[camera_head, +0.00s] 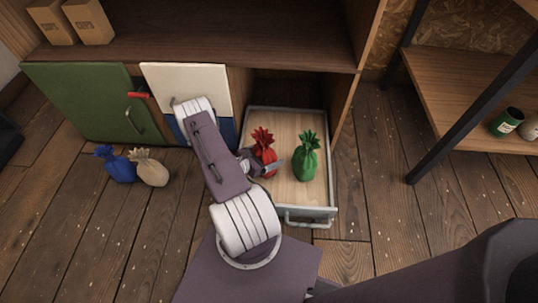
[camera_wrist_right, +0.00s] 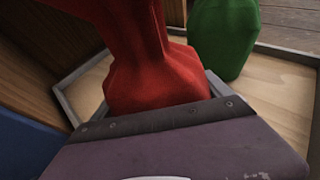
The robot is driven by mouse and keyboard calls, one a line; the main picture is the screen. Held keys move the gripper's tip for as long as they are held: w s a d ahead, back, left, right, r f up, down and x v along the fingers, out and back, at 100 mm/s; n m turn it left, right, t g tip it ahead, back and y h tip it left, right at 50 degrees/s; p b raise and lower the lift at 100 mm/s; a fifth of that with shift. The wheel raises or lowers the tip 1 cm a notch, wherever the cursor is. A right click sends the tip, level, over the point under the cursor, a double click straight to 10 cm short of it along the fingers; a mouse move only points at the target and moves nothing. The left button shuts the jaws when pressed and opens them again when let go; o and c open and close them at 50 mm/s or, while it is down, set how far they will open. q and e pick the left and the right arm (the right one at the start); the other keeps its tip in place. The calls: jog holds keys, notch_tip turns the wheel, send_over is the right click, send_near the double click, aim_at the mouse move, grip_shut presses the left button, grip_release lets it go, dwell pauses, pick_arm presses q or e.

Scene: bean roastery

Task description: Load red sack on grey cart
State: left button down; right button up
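The red sack (camera_head: 264,145) is in the open drawer, at its left side. In the right wrist view the red sack (camera_wrist_right: 155,75) stands upright, close against my gripper's front edge. My right gripper (camera_head: 263,165) is at the sack, with a finger showing across its lower front. The fingers are mostly hidden, so I cannot tell whether they are closed on it or only around it. My left gripper is not in view. No grey cart shows in either view.
A green sack (camera_head: 306,157) stands right of the red one in the drawer (camera_head: 318,213). Blue (camera_head: 121,168) and beige (camera_head: 150,169) sacks are on the floor by the green cabinet door (camera_head: 85,105). A shelf (camera_head: 470,100) stands at right. Floor right of the drawer is clear.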

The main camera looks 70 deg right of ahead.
jog(key=shift+o, duration=0.8)
jog(key=shift+r, duration=0.25)
jog(key=p+v, duration=0.7)
jog(key=v, duration=0.5)
jog(key=shift+f, duration=0.15)
jog(key=w+a+r+m+t+y, duration=0.3)
jog(key=a+r+m+y, duration=0.3)
jog(key=a+r, duration=0.4)
jog(key=w+a+r+m+t+y, duration=0.4)
jog(key=a+r, duration=0.7)
jog(key=a, duration=0.7)
jog(key=shift+w+r+m+t+y, duration=0.15)
jog(key=shift+w+m+t+y, duration=0.3)
jog(key=shift+m+y, duration=0.65)
